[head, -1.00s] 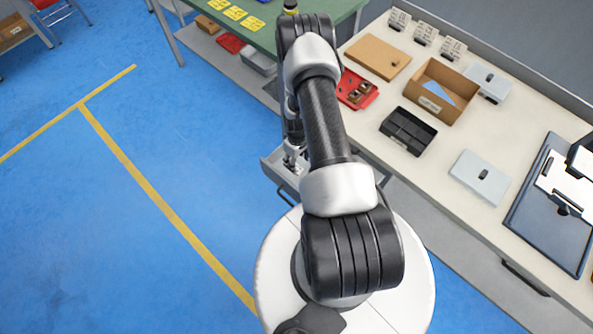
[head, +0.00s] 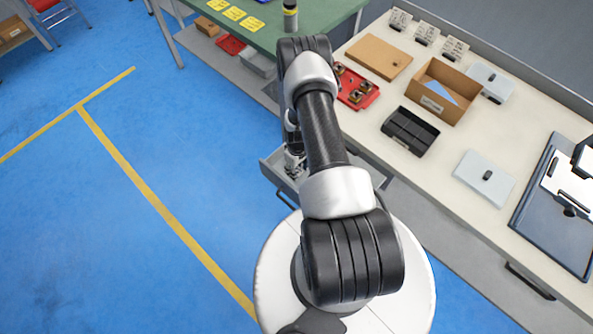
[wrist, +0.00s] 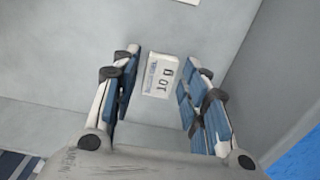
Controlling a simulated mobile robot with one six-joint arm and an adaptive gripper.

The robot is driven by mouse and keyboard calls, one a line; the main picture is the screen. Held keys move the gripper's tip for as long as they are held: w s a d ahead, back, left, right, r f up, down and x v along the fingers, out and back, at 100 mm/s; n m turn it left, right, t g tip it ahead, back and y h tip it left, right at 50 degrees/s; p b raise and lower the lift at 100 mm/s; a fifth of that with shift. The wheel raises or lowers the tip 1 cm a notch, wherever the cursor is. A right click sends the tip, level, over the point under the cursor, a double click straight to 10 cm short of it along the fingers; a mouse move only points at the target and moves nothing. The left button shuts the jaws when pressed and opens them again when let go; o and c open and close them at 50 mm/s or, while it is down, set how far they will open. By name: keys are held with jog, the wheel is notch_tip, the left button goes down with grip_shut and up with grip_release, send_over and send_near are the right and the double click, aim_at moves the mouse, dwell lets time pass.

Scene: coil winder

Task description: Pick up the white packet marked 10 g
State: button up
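The white packet marked 10 g (wrist: 161,76) lies on the grey floor of an open drawer (head: 270,168). In the wrist view it sits between the two fingers of my gripper (wrist: 160,88), with a narrow gap showing on each side. My gripper is open and holds nothing. How high the fingertips are above the drawer floor is hard to tell. In the head view my gripper (head: 293,163) is over the drawer, partly hidden by my arm, and the packet cannot be made out there.
The drawer's grey walls (wrist: 262,75) rise beside my gripper. Another white piece (wrist: 188,1) shows at the top edge of the wrist view. The workbench at right bears a red tray (head: 357,93), a black tray (head: 410,131) and a cardboard box (head: 441,91). Blue floor lies left.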

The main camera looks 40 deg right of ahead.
jog(key=c, duration=0.8)
